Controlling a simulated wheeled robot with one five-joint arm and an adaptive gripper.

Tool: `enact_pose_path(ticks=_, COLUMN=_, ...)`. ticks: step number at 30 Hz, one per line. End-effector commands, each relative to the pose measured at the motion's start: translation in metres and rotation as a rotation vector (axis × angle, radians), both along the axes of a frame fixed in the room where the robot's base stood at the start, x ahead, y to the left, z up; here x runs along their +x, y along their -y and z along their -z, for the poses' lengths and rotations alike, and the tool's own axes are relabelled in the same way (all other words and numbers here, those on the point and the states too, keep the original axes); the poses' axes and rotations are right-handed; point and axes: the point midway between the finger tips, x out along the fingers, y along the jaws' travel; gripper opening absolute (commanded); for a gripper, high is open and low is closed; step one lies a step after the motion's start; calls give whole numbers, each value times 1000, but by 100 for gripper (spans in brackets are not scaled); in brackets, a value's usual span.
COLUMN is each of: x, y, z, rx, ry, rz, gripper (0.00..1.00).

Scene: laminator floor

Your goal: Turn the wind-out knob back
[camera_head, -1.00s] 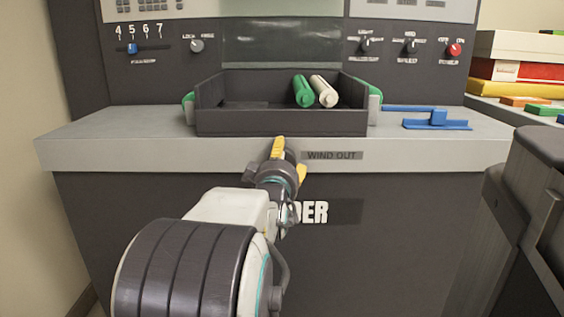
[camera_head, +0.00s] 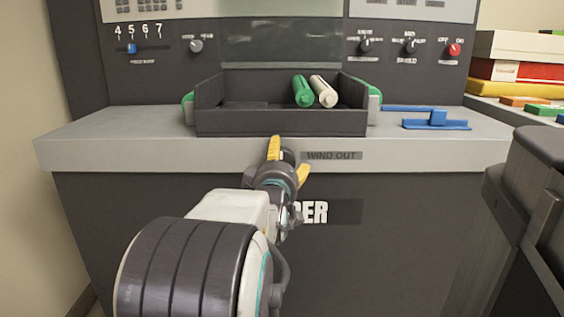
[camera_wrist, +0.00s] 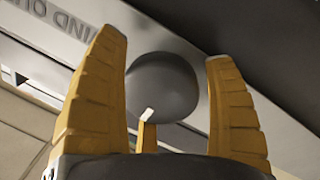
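The wind-out knob (camera_wrist: 165,85) is a dark grey round knob on the pale front edge of the machine, beside the WIND OUT label (camera_head: 331,155). A small white mark shows at its near rim in the wrist view. In the head view my gripper mostly hides the knob. My gripper (camera_head: 290,156) is at the knob with its yellow fingers spread. In the wrist view my gripper (camera_wrist: 166,60) has one finger on each side of the knob, with visible gaps on both sides. The label appears upside down there, at upper left.
A dark tray (camera_head: 280,124) holding a green roll (camera_head: 303,92) and a white roll (camera_head: 324,92) sits on the ledge above. A blue part (camera_head: 437,121) lies to its right. A dark grey cabinet-like object (camera_head: 535,210) stands at the right.

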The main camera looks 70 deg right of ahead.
Motion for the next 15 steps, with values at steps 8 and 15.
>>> enact_pose_path(ticks=8, x=0, y=0, z=-2, rx=-3, ry=2, rz=-1, gripper=90)
enact_pose_path(ticks=15, x=-1, y=-6, z=-3, rx=-6, ry=2, rz=-1, gripper=90)
